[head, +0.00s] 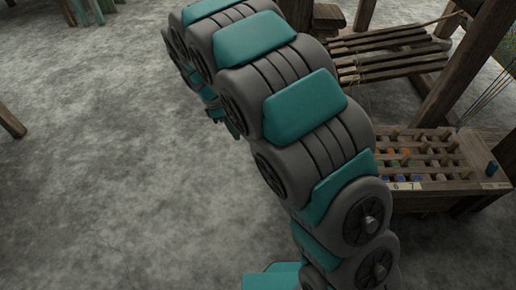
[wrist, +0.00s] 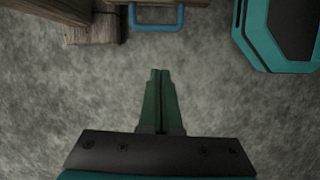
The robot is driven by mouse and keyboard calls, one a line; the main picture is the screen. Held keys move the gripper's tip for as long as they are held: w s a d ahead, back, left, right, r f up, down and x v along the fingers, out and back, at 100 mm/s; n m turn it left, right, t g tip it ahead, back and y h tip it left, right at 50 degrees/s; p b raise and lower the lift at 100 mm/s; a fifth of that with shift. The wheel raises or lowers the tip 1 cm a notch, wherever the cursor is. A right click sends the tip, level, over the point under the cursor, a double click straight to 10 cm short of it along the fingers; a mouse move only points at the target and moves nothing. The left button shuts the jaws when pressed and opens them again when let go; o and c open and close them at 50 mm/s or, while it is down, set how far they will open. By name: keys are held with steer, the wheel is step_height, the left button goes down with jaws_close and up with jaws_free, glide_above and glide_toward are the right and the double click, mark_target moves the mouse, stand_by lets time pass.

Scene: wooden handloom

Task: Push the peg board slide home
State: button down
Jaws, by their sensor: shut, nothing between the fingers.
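The peg board (head: 425,163) is at the right in the head view, a wooden rack with rows of upright pegs and coloured pieces between its slats. My arm hides its left end. In the wrist view my gripper (wrist: 158,72) has its two green fingers together, empty, over the grey floor. A blue handle (wrist: 155,27) sits at the top of that view on the edge of a wooden part, ahead of the fingertips and apart from them. I cannot tell for sure whether this handle belongs to the slide. I cannot make out the fingertips in the head view.
Dark loom posts (head: 470,75) and a slatted wooden part (head: 390,50) stand behind the peg board. A wooden beam (wrist: 50,8) crosses the wrist view's upper left. Grey floor (head: 100,150) lies open at left.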

steer(key=shift+w+a+f+n, duration=0.3)
steer(key=shift+w+a+f, duration=0.15)
steer(key=shift+a, duration=0.15)
steer(key=d+f, duration=0.7)
steer(key=f, duration=0.3)
steer(key=shift+s+f+b, duration=0.15)
steer(key=shift+b, duration=0.25)
